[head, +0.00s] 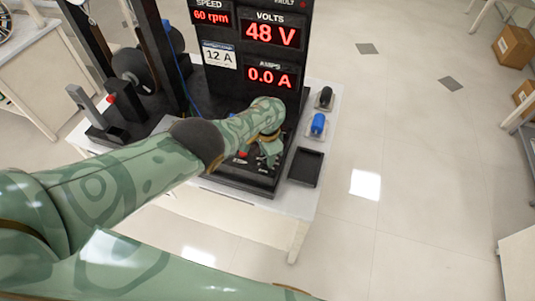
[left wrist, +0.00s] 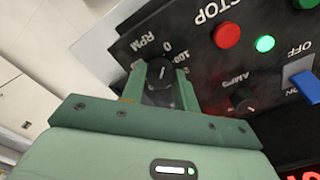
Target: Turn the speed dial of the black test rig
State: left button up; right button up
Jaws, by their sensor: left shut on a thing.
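The black test rig (head: 223,87) stands on a white table, its displays reading 60 rpm, 48 V and 0.0 A. In the left wrist view, the speed dial (left wrist: 160,82) is a black knob on the rig's panel, with an RPM scale around it. My left gripper (left wrist: 159,80) has its two green fingers on either side of this knob and is shut on it. In the head view, my left gripper (head: 268,152) is over the rig's low front panel and its arm hides part of that panel. My right gripper does not show.
Beside the dial are a red STOP button (left wrist: 227,35), a green light (left wrist: 265,44), an AMPS knob (left wrist: 243,100) and a blue switch (left wrist: 305,84). A black tray (head: 305,167) and a blue plug-like part (head: 318,124) lie right of the rig. Open floor lies further right.

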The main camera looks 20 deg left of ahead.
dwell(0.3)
pick_arm(q)
jog(key=o, duration=1)
jog(key=shift+c, duration=0.2)
jog(key=shift+r, duration=0.15)
notch_tip(320, 180, up, 16)
jog(key=p, duration=1.5)
